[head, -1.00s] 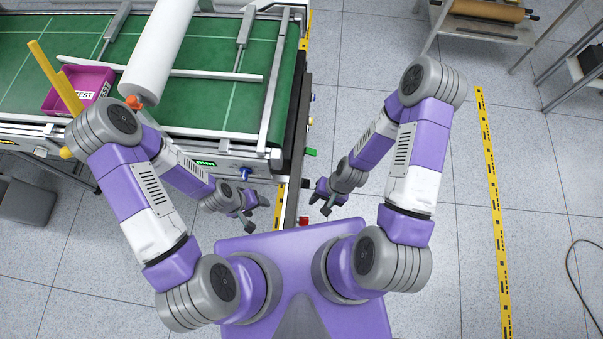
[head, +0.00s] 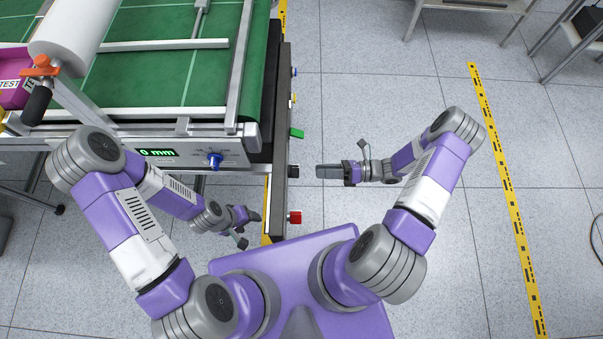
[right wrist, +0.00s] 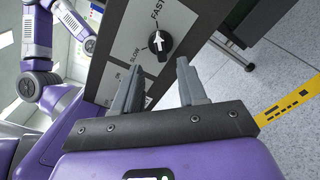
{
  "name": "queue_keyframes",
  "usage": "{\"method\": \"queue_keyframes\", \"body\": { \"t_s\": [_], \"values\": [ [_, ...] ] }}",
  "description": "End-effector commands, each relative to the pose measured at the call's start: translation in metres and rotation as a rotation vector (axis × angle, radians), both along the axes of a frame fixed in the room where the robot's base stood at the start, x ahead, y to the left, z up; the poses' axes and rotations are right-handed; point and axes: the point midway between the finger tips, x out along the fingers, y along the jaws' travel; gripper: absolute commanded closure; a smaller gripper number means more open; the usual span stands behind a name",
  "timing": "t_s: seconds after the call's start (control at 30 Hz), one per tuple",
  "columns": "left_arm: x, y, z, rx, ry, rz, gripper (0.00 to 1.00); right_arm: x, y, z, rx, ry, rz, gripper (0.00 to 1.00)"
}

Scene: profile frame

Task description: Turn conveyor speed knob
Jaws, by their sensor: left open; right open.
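The speed knob (right wrist: 160,45) is black with a white arrow and sits on a grey panel between the printed words SLOW and FAST. Its arrow points roughly up in the right wrist view. In the head view it is a small dark knob (head: 293,172) on the conveyor's right side. My right gripper (head: 326,171) is open and empty, just right of that knob, facing it. In the right wrist view its two fingers (right wrist: 158,78) are spread, with the knob ahead between their tips, apart from them. My left gripper (head: 250,227) is open and empty near the conveyor's front.
The conveyor (head: 180,75) has a green belt and a blue knob (head: 215,160) beside a green display on its front. A red button (head: 294,218) and a green part (head: 297,133) stick out from its right side.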

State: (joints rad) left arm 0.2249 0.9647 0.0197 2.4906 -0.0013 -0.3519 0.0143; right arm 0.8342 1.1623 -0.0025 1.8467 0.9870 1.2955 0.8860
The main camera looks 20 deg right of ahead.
Motion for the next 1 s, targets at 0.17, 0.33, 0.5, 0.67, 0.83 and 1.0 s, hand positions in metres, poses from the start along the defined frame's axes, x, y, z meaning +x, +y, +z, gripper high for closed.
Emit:
{"method": "queue_keyframes", "body": {
  "t_s": [0.17,0.33,0.5,0.67,0.83,1.0],
  "values": [
    [0.0,0.0,-0.005,0.0,-0.001,0.0,0.39,0.007,0.013,0.0,0.018,0.004,-0.013,0.58],
    [0.0,0.0,-0.011,0.0,-0.001,0.0,0.39,0.014,0.041,0.0,0.016,0.004,-0.01,0.58],
    [0.0,0.0,-0.016,0.0,0.0,0.0,0.39,0.02,0.061,0.0,0.015,0.003,-0.011,0.58],
    [0.0,0.0,-0.017,0.0,0.0,0.0,0.39,0.023,0.069,0.0,0.013,0.003,-0.011,0.58],
    [0.0,0.0,-0.017,0.0,0.0,0.0,0.39,0.023,0.07,0.001,0.012,0.003,-0.012,0.58],
    [0.0,0.0,-0.017,0.0,0.0,0.0,0.39,0.023,0.07,0.001,0.013,0.003,-0.011,0.74]
  ]
}}
